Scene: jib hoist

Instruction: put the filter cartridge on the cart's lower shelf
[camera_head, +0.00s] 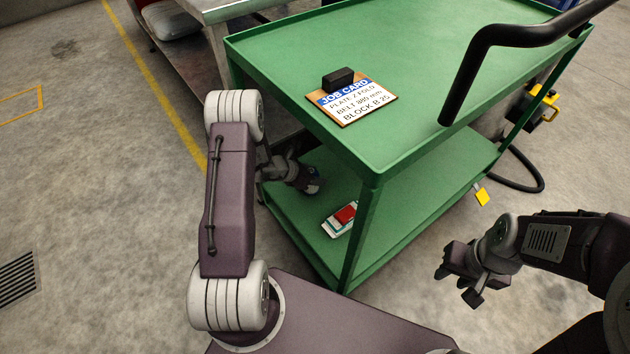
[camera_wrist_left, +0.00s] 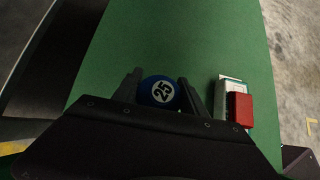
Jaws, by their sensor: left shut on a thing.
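The gripper reaches under the cart's top and over the left part of the green lower shelf (camera_head: 405,205). In the head view the cartridge is mostly hidden, with only a bit of blue at the gripper. I cannot tell whether it touches the shelf. My right gripper (camera_head: 458,284) is open and empty, over the floor right of the cart.
A red block (camera_head: 345,214) on a white box or card lies on the lower shelf, right of the cartridge in the wrist view. The cart's green top (camera_head: 420,60) carries a job card clipboard (camera_head: 352,101). A black handle (camera_head: 480,60) rises at the right.

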